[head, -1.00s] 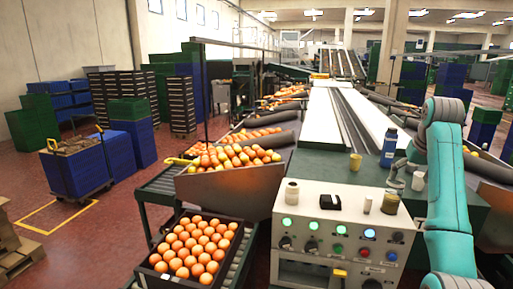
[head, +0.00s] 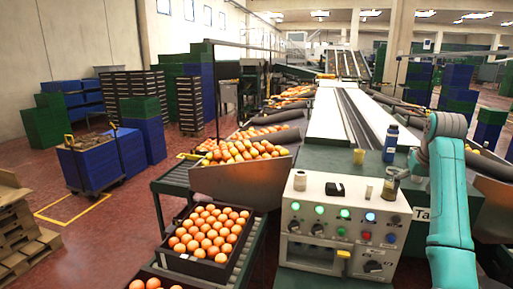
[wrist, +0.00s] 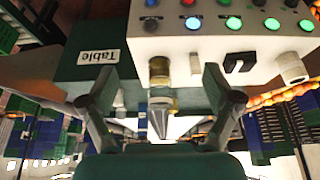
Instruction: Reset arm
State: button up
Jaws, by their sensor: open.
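My arm, turquoise with grey joints, stands at the right of the head view. In the wrist view my gripper (wrist: 155,105) shows two dark fingers spread wide apart. I see no contact with either finger. The control box (wrist: 205,32) and a green surface with a "Table" label (wrist: 98,57) lie beyond.
On the box stand a white roll (head: 300,180), a black item (head: 334,189) and a small cup (head: 368,193). Behind are a blue bottle (head: 390,145) and yellow cup (head: 359,156). A crate of oranges (head: 181,262) sits on rollers at left.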

jog(key=s+a+f+t, duration=0.15)
jog(key=a+f, duration=0.25)
jog(key=f, duration=1.1)
jog(key=s+a+f+t, duration=0.1)
jog(key=s+a+f, duration=0.25)
jog(key=f, duration=1.15)
jog(key=s+a+f+n+t, duration=0.1)
jog(key=s+a+f, duration=0.4)
jog(key=s+f, duration=0.3)
jog(key=s+a+f+t, duration=0.1)
jog(key=s+a+f, duration=0.4)
jog(key=s+f, duration=0.35)
jog(key=s+a+r+n+t, duration=0.1)
jog(key=s+a, duration=0.3)
jog(key=s, duration=0.7)
jog(key=s+a+t, duration=0.2)
jog(key=s+a, duration=0.1)
jog(key=s, duration=0.9)
jog(key=s+a+r+n+t+y, duration=0.1)
jog(key=s+a+r+t, duration=0.1)
jog(key=s+r, duration=1.6)
jog(key=shift+s+a+t, duration=0.35)
jog(key=shift+s+a, duration=0.3)
jog(key=shift+s, duration=0.05)
